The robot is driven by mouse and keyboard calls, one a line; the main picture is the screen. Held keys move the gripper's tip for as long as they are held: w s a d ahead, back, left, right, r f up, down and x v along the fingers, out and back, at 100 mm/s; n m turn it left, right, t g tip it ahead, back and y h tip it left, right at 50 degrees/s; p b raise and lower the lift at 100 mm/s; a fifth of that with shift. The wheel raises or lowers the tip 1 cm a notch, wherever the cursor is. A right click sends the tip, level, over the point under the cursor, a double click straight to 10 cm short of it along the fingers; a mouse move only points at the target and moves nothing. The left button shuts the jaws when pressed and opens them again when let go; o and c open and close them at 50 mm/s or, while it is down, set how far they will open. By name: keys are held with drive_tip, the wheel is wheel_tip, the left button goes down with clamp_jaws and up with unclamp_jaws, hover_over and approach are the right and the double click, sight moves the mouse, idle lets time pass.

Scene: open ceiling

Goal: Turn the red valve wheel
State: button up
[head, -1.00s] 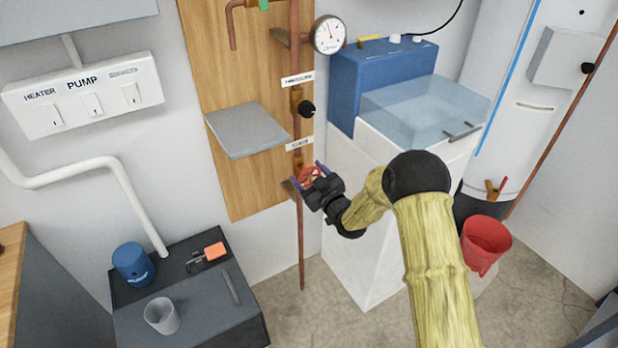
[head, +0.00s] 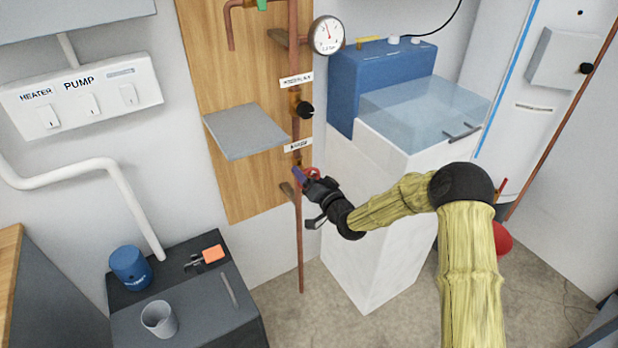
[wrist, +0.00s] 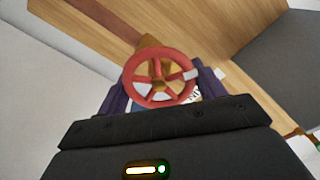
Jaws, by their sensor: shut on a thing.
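The red valve wheel (head: 312,174) sits on the copper pipe low on the wooden board, below a white label. My gripper partly hides it in the head view. In the wrist view the red wheel (wrist: 160,78) faces me, with spokes, a brass hub and a pale mark on its right rim. My gripper (head: 306,177) is at the wheel, shut on it. In the wrist view its two dark purple fingers (wrist: 160,88) stand at the left and right sides of the rim.
The copper pipe (head: 299,240) runs down the board. A grey shelf (head: 246,131) juts out to the left of it. A black knob (head: 305,109) and a gauge (head: 327,35) are above. A white cabinet (head: 370,240) stands close on the right.

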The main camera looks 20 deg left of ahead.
drive_tip(key=m, duration=0.3)
drive_tip(key=shift+d+f+m, duration=0.1)
drive_tip(key=shift+f+m, duration=0.25)
drive_tip(key=shift+m, duration=0.05)
drive_tip(key=m, duration=0.4)
drive_tip(key=shift+b, duration=0.3)
drive_tip(key=m+b, duration=0.1)
drive_tip(key=m, duration=0.4)
drive_tip(key=shift+f, duration=0.15)
drive_tip(key=m, duration=0.2)
drive_tip(key=shift+s+m+b, duration=0.1)
drive_tip(key=shift+m+b, duration=0.2)
drive_tip(key=shift+b, duration=0.05)
drive_tip(key=m+b, duration=0.1)
drive_tip(key=m, duration=0.2)
drive_tip(key=shift+m, duration=0.4)
drive_tip(key=m, duration=0.3)
drive_tip(key=shift+m+b, duration=0.3)
drive_tip(key=shift+b, duration=0.05)
drive_tip(key=m, duration=0.3)
drive_tip(key=shift+s+a, duration=0.1)
drive_tip(key=shift+a, duration=0.1)
drive_tip(key=shift+m, duration=2.3)
